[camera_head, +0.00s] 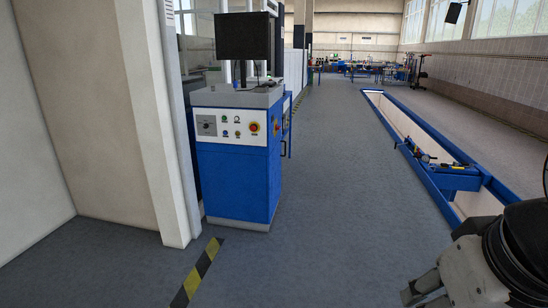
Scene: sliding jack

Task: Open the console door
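The console (238,140) is a blue and grey cabinet left of the picture's middle, with a black monitor (243,36) on top. Its grey upper panel (231,126) carries a dial, small buttons and a red-and-yellow knob. Its plain blue lower front (232,182) looks closed; no handle shows on it. Dark blue parts stick out at its right side. My gripper (420,291) is at the bottom right, well apart from the console and partly cut off by the picture's edge. Its finger opening is not clear.
A pale wall and pillar (160,120) stand close left of the console. A yellow-and-black floor strip (198,270) runs in front. A blue-edged pit (408,140) with a jack (447,172) across it lies at the right. The grey floor (340,180) between is clear.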

